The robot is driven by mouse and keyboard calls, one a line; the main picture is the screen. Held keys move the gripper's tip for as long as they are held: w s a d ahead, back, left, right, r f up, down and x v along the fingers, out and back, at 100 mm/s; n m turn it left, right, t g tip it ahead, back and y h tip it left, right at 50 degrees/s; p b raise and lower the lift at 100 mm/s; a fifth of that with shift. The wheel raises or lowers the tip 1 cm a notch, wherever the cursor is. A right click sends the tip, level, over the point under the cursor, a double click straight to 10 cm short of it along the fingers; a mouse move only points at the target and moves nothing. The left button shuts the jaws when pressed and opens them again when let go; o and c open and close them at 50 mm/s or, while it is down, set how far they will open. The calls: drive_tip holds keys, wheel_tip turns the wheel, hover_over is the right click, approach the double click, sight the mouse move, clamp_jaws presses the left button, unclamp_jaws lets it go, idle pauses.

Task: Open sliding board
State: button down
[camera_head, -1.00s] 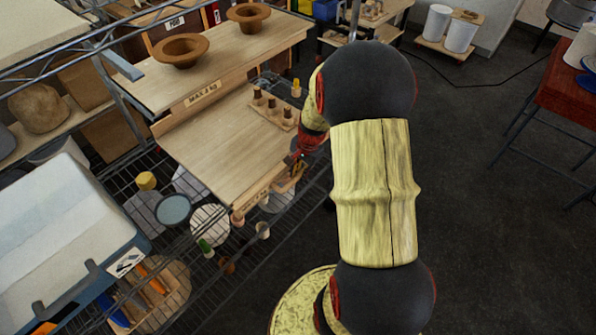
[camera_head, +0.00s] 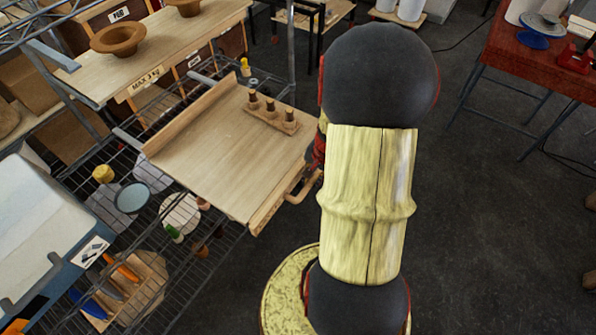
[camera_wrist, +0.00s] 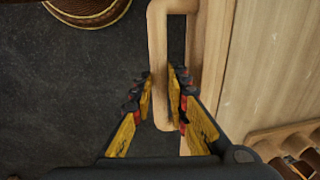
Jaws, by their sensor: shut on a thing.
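The sliding board (camera_head: 205,160) is a pale wooden tray pulled well out from under the upper shelf, with its raised back edge and side rails showing. Its wooden loop handle (camera_head: 301,188) is on the front edge. In the wrist view the handle (camera_wrist: 158,50) passes between the yellow and black fingers of my gripper (camera_wrist: 160,85), which is shut on it. The board's front edge and top (camera_wrist: 270,60) lie to the right there. In the head view my arm hides most of the gripper.
A wooden holder with upright brown pieces (camera_head: 272,115) stands on the board. The upper shelf (camera_head: 150,45) carries brown bowls (camera_head: 118,38). A wire rack (camera_head: 210,255) with small items lies below. A red table (camera_head: 540,55) is at the far right. The dark floor (camera_head: 500,220) is open.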

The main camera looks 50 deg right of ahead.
drive_tip(key=shift+s+d, duration=0.1)
drive_tip(key=shift+s, duration=1.2)
drive_tip(key=c, duration=1.7)
unclamp_jaws()
drive_tip(key=r, duration=0.4)
drive_tip(key=s+r, duration=0.1)
drive_tip(key=r, duration=0.3)
drive_tip(key=s+r, duration=0.1)
drive_tip(key=r, duration=0.2)
drive_tip(key=shift+s+d+r, duration=0.1)
drive_tip(key=shift+r, duration=0.3)
